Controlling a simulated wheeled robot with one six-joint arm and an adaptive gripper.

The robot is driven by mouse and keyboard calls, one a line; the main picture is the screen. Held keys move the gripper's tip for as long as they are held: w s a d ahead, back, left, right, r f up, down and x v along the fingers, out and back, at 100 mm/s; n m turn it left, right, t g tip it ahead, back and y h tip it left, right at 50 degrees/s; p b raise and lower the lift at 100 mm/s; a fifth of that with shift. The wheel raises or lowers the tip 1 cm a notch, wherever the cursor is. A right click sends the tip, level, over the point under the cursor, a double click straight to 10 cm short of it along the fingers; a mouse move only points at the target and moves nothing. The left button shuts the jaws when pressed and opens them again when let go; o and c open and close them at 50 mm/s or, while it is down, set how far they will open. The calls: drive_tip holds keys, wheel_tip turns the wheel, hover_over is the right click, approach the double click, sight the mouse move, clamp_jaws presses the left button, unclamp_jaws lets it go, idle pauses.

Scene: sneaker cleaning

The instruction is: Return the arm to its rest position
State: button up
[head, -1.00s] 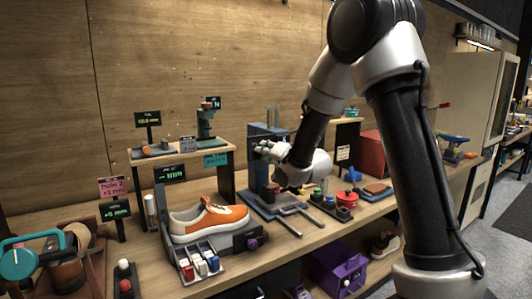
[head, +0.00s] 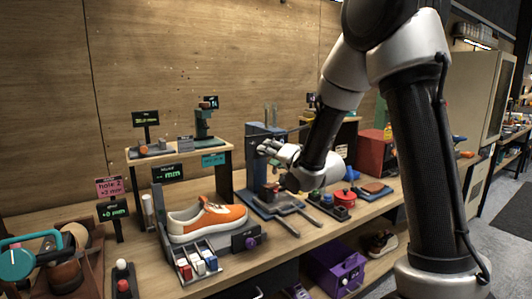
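My arm stands at the right of the head view, and its forearm reaches left and down over the bench. My gripper (head: 266,147) is at the end of the wrist, above the fork-shaped press stand (head: 290,207) and in front of its blue upright. Its fingers are small and partly lost against the background, so I cannot tell whether they are open or shut. Nothing is clearly seen held in it. The orange and white sneaker (head: 207,218) sits on its stand left of my gripper, well apart from it.
A row of small bottles (head: 198,265) stands before the sneaker. A small shelf (head: 180,155) with signs is behind it. A purple bin (head: 337,271) is below the bench edge.

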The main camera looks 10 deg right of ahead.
drive_tip(key=v, duration=0.2)
drive_tip(key=shift+s, duration=0.25)
